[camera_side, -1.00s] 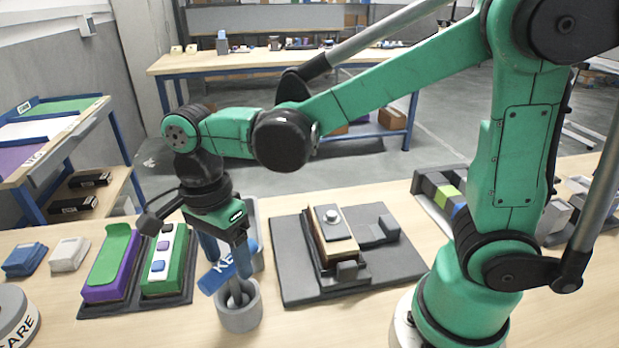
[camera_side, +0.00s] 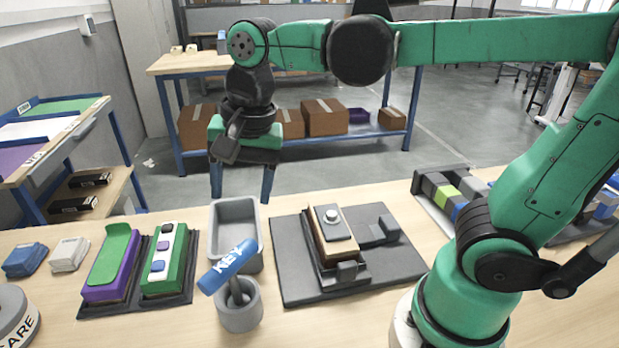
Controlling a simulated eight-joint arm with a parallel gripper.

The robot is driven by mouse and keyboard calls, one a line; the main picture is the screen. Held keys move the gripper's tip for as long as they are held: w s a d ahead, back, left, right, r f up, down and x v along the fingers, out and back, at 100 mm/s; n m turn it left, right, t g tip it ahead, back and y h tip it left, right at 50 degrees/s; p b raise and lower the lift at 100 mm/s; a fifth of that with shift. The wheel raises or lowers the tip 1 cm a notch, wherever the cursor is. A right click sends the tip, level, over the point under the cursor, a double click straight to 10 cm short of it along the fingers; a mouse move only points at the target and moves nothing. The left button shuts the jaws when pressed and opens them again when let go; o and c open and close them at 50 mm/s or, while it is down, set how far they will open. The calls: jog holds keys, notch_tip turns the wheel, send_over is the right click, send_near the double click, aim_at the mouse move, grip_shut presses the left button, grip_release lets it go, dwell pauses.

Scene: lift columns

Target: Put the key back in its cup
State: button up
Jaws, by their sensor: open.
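The key (camera_side: 229,268) has a blue handle with white "KEY" lettering and a grey shaft. It stands tilted in the grey round cup (camera_side: 240,312), its shaft going down inside the cup and its handle sticking out above the rim. The bottom of the shaft is hidden by the cup wall. My gripper (camera_side: 241,196) is open and empty, its blue fingers pointing down. It hangs above and behind the cup, well clear of the key.
A grey open tray (camera_side: 214,238) stands right behind the cup. To the right is a dark fixture plate (camera_side: 292,282) bearing a wooden-sided block (camera_side: 331,238). To the left, a purple-green block (camera_side: 111,262) and a green block with buttons (camera_side: 166,252) sit on a dark base.

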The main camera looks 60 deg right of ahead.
jog(key=s+d+f+n+t, duration=0.1)
jog(key=d+f+n+t, duration=0.3)
jog(key=n, duration=0.6)
jog(key=shift+s+d+f+n+t+h, duration=0.15)
jog(key=shift+s+d+n+t+h, duration=0.25)
jog(key=shift+d, duration=0.55)
